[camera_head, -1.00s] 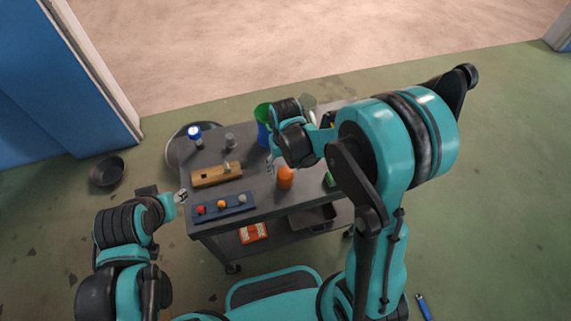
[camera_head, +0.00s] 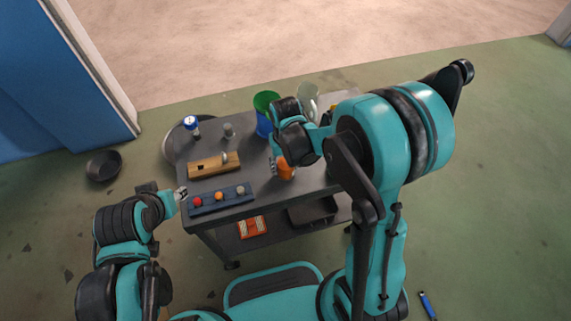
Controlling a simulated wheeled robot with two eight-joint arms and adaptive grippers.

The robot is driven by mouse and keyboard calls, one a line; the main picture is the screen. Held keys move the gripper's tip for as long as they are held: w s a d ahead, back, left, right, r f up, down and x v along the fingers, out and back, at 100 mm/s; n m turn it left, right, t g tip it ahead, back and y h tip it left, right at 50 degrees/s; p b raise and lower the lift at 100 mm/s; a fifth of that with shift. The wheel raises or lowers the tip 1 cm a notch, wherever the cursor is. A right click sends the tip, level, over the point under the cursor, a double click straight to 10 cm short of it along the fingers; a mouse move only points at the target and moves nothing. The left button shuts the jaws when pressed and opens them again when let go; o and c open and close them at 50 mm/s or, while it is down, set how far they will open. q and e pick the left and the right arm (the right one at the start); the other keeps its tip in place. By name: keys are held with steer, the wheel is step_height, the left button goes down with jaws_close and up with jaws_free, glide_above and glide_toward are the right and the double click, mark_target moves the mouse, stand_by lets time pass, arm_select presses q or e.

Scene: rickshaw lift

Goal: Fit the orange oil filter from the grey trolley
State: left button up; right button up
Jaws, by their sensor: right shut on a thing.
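The orange oil filter (camera_head: 286,171) stands on the top of the grey trolley (camera_head: 258,207), right of its middle. My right gripper (camera_head: 277,168) reaches down from the upper right and is shut on the filter; its fingers and wrist partly cover the filter. My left gripper (camera_head: 182,192) is at the trolley's left edge, beside the blue strip, with nothing seen in it. Its fingers are too small to tell whether they are open or shut.
An orange box (camera_head: 251,227) lies on the lower shelf. A black bowl (camera_head: 104,166) lies on the floor.

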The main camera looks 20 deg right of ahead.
mark_target(285, 163)
steer(key=shift+r+p, duration=2.65)
steer(key=shift+r, duration=0.9)
steer(key=shift+f, duration=0.1)
